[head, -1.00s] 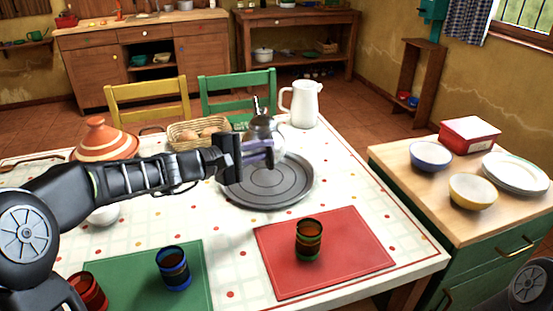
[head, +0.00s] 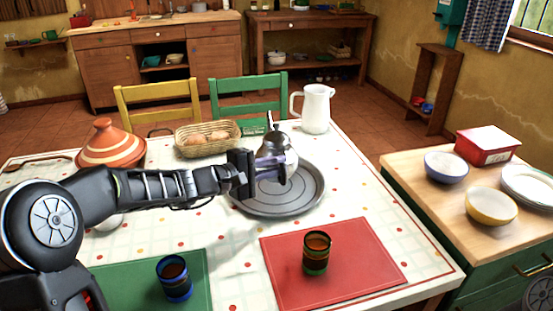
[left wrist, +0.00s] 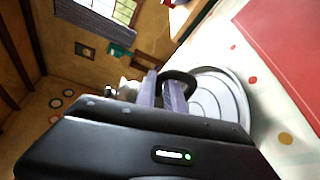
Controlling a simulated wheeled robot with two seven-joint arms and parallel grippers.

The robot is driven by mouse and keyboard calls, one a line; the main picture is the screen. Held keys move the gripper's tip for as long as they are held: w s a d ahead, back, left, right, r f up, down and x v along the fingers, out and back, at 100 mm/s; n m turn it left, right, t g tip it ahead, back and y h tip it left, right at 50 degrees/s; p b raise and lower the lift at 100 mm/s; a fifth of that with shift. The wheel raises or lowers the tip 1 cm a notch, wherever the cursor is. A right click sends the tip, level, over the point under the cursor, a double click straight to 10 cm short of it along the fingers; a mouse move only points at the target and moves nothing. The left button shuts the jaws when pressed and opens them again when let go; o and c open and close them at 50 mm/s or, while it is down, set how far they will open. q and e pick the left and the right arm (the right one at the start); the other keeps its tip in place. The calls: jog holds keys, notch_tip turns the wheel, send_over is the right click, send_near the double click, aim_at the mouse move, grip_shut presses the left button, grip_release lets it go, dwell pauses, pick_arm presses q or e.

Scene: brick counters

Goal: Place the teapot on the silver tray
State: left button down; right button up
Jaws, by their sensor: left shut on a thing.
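The silver teapot (head: 281,148) is at the far side of my left gripper (head: 272,168) in the head view, over the round grey tray (head: 285,205). The gripper is shut on the teapot, and its arm hides part of the teapot and the tray's left edge. The left wrist view shows the fingers (left wrist: 163,92) at a dark curved handle (left wrist: 181,78), with the tray (left wrist: 238,100) beyond. I cannot tell whether the teapot's base touches the tray. My right gripper is not in view.
A white pitcher (head: 317,110) stands behind the tray, and an egg basket (head: 205,147) and a striped tagine (head: 110,146) are to the left. A glass (head: 317,254) stands on the red mat (head: 365,270); another glass (head: 174,278) is on the green mat (head: 130,285).

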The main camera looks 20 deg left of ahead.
pick_arm(q)
jog(key=shift+f, duration=0.4)
jog(key=shift+f, duration=1.9)
jog(key=shift+b, duration=0.35)
jog(key=c, duration=1.9)
grip_release()
jog(key=shift+f, duration=0.3)
jog(key=o, duration=0.5)
jog(key=shift+c, duration=0.2)
jog(key=shift+r, duration=0.15)
jog(key=v, duration=1.2)
